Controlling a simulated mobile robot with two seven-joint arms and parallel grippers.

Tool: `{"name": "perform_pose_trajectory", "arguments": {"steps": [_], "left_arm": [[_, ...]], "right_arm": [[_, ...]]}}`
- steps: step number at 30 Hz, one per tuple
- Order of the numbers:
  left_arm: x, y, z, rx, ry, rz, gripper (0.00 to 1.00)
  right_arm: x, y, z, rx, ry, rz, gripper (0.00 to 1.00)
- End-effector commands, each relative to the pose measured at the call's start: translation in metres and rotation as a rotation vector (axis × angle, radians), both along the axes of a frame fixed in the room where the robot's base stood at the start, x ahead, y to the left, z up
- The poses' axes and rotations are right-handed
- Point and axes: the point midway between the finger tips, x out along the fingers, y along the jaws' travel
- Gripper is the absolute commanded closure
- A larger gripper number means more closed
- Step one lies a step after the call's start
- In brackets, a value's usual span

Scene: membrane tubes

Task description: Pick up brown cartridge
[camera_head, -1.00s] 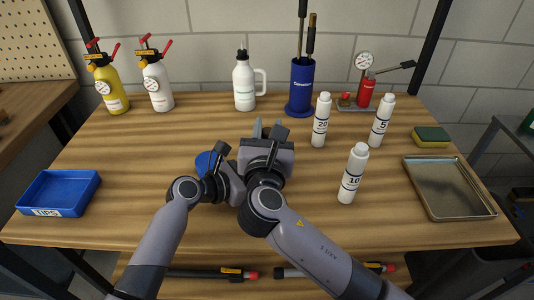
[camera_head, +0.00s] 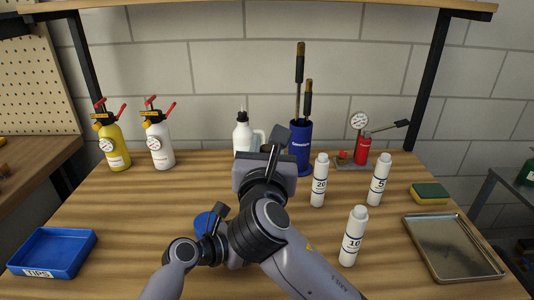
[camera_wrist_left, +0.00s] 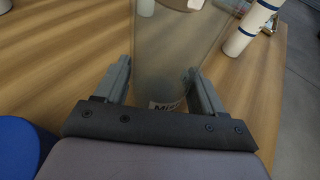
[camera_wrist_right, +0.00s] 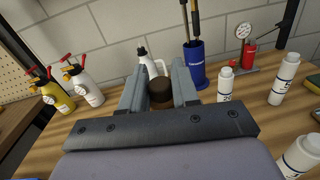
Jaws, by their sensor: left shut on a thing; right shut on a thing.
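My right gripper (camera_head: 265,172) is raised in front of the white jug. In the right wrist view its fingers (camera_wrist_right: 158,82) are shut on a short dark brown round piece, which looks like the brown cartridge (camera_wrist_right: 160,95); the head view hides it behind the gripper. My left gripper (camera_head: 228,243) is low over the table, partly hidden by the right arm. In the left wrist view its fingers (camera_wrist_left: 160,85) are shut on a clear container (camera_wrist_left: 165,50) with a white label starting "MI" (camera_wrist_left: 167,107).
A blue round object (camera_head: 203,225) is beside my left gripper. White bottles "20" (camera_head: 319,182), "5" (camera_head: 379,180) and "10" (camera_head: 353,238) stand at right, with a metal tray (camera_head: 452,248) beyond. A blue bin (camera_head: 52,254) is at left. The white jug (camera_head: 243,135) stands behind.

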Motion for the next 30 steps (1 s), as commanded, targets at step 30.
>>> {"name": "perform_pose_trajectory", "arguments": {"steps": [30], "left_arm": [[0.001,-0.001,0.054,-0.004,-0.004,0.001,0.48]], "right_arm": [[0.000,0.000,0.051,0.000,-0.001,0.000,1.00]]}}
